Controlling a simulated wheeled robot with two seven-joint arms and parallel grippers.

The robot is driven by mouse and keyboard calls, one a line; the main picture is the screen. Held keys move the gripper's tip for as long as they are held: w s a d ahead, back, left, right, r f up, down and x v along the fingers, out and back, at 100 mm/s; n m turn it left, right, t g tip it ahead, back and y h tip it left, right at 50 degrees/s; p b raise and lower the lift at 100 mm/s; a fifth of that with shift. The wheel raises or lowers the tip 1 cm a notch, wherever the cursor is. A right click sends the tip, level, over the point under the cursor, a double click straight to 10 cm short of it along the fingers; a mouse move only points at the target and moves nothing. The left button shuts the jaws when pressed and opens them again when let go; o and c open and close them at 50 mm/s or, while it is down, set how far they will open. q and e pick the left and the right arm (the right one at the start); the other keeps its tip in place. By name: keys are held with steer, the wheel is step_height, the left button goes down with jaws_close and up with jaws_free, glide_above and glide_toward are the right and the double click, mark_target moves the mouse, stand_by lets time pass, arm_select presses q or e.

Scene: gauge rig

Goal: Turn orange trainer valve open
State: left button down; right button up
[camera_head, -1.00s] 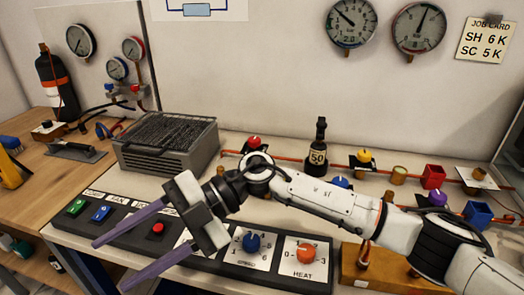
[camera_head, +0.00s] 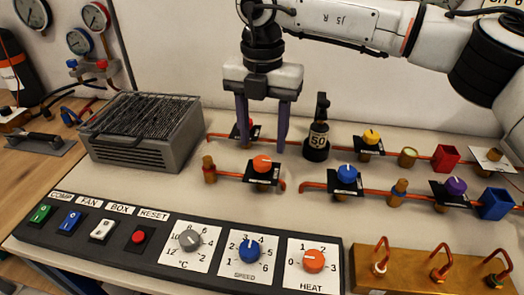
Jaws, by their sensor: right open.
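The orange trainer valve (camera_head: 262,163) is a round orange knob with a white mark on top. It sits on a black plate on a copper pipe in the front row of the bench. My right gripper (camera_head: 261,148) points down with its two purple fingers spread apart. In the picture its fingertips are just above and to either side of the orange knob, with nothing between them. I cannot tell how far the tips are from the knob in depth. My left gripper is not in view.
A red knob (camera_head: 241,130) is partly hidden behind the left finger. A dark bottle marked 50 (camera_head: 317,140) stands close right of the fingers. The blue knob (camera_head: 347,173) is further right. The control panel (camera_head: 180,245), with an orange HEAT knob (camera_head: 314,260), lies in front.

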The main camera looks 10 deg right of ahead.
mark_target(262, 160)
step_height(262, 160, down, 5)
steer(key=shift+r, duration=0.1)
stand_by(0.3)
steer(key=c, duration=1.1)
